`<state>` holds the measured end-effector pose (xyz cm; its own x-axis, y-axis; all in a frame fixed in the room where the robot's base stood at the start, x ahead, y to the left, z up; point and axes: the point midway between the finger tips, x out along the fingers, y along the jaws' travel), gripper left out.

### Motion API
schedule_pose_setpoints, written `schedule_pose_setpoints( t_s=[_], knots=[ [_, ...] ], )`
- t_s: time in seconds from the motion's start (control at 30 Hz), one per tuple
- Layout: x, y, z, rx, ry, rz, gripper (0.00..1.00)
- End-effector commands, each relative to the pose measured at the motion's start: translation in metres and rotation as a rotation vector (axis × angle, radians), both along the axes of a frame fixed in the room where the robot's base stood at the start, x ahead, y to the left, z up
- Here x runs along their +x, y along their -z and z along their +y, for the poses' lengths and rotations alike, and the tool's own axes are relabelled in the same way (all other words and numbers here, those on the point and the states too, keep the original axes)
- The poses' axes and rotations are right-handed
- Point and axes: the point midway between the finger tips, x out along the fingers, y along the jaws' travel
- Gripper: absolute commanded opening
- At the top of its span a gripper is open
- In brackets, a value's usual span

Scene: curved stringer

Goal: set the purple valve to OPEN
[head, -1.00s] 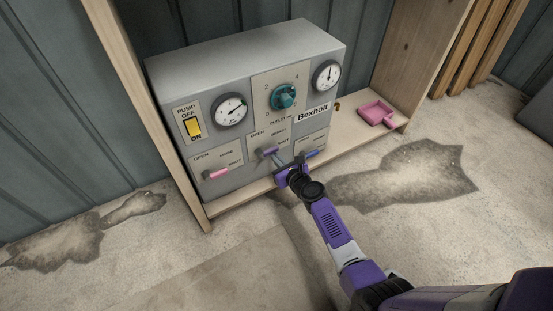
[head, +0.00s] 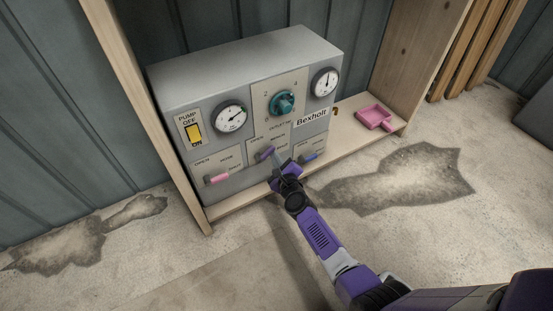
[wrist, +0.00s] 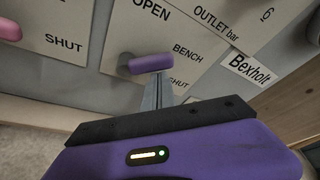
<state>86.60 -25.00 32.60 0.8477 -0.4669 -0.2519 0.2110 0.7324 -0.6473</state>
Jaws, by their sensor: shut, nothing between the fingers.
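The purple valve (head: 265,153) is a short lever on the middle plate of the grey panel. In the wrist view the purple lever (wrist: 150,63) lies nearly level, below the OPEN label and above the SHUT label, with BENCH to its right. My gripper (head: 279,163) is just below and right of the lever in the head view. In the wrist view my gripper's fingers (wrist: 159,82) are together and empty, their tips close under the lever's right end. I cannot tell whether they touch it.
A pink lever (head: 216,179) is to the left and a blue lever (head: 310,156) to the right. Above are a teal knob (head: 283,103), two gauges and a yellow pump switch (head: 194,131). A pink tray (head: 374,117) sits on the wooden shelf. Floor in front is clear.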

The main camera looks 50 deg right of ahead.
Motion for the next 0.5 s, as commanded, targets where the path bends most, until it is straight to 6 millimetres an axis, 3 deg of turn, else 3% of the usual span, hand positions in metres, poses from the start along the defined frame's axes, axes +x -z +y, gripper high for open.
schedule_pose_setpoints(
  t_s=[0.5],
  knots=[
    [0.005, -0.020, 0.013, -0.469, -0.003, 0.134, 0.00]
  ],
)
